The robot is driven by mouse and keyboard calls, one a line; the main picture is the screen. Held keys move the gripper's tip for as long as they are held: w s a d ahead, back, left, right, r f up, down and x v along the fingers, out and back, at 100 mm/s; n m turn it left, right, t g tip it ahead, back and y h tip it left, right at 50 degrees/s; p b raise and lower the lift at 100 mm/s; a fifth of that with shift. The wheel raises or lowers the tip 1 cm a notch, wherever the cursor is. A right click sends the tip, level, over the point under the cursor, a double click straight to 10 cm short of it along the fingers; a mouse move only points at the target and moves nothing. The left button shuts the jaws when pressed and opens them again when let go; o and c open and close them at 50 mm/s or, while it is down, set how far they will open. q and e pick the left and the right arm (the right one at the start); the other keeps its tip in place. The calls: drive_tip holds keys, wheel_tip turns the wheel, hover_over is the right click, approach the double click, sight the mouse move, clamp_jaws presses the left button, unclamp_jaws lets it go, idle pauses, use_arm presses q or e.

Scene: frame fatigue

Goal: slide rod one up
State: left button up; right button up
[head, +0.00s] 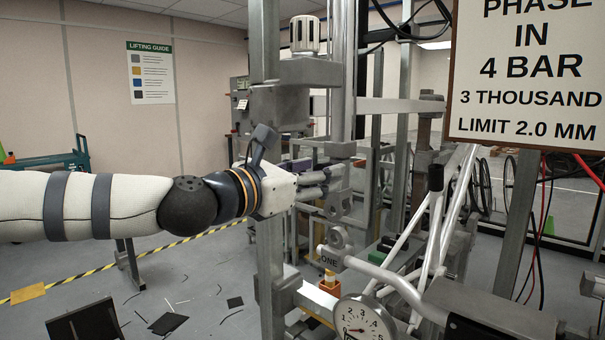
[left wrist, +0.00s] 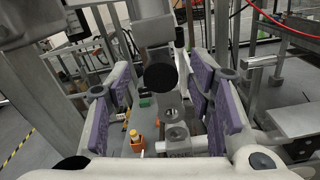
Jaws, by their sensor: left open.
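My left gripper (head: 322,180) reaches in from the left, past a grey upright, with its fingers pointing right. In the left wrist view its purple-padded fingers (left wrist: 160,105) are spread apart, with nothing clamped. A pale vertical rod (head: 342,70), likely rod one, stands above the fingertips; its lower end block (head: 340,150) is close to them. In the left wrist view a grey column and a dark round end (left wrist: 160,76) lie ahead between the fingers. A ring lug (head: 339,238) sits below the gripper, near a label reading ONE (head: 328,260). My right gripper is not in view.
A white tubular frame (head: 430,235) stands right of the lug. A dial gauge (head: 363,322) is at the bottom. A limit sign (head: 530,75) hangs at upper right. The grey upright (head: 268,200) stands close beside my left wrist. Debris lies on the floor at left.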

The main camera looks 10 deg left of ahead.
use_arm(q)
drive_tip(key=v, duration=1.1)
